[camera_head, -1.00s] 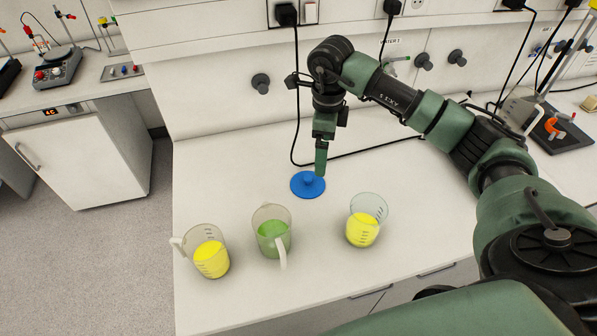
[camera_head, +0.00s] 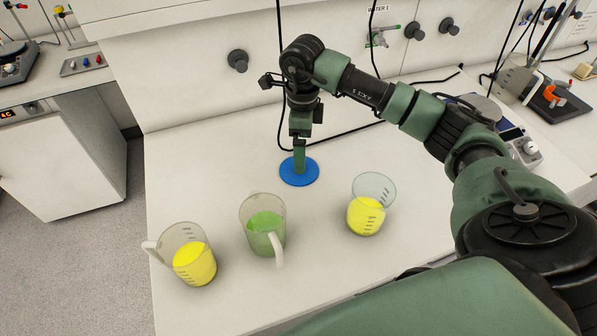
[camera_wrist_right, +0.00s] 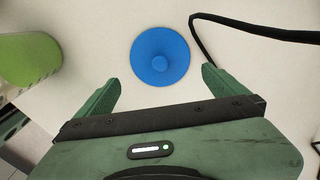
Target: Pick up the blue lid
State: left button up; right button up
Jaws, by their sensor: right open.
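The blue lid (camera_head: 311,174) is a round disc with a small knob, lying flat on the white bench behind the beakers. It also shows in the right wrist view (camera_wrist_right: 150,68), where the knob is seen from above. My right gripper (camera_head: 299,168) points down at the lid and hides its knob in the head view. In the right wrist view its two green fingers are spread apart and empty, with the lid between and just beyond the tips. I cannot tell whether the fingers touch the lid. My left gripper is not in view.
Beakers of yellow (camera_head: 194,262) and green liquid (camera_head: 265,240) stand at the front left, and another yellow beaker (camera_head: 366,215) stands to the right. A black cable (camera_wrist_right: 255,31) runs behind the lid. The bench left of the lid is clear.

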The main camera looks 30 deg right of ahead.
jog(key=shift+s+f+p, duration=0.1)
jog(key=shift+f+p, duration=0.35)
jog(key=shift+f, duration=0.35)
jog(key=f, duration=0.1)
jog(key=f+p, duration=0.1)
jog(key=f, duration=0.1)
jog(key=f+p, duration=0.1)
jog(key=shift+w+a+f, duration=0.25)
jog(key=shift+w+f, duration=0.05)
jog(key=shift+w, duration=0.05)
jog(key=shift+f, duration=0.25)
jog(key=c, duration=1)
jog(key=shift+r, duration=0.1)
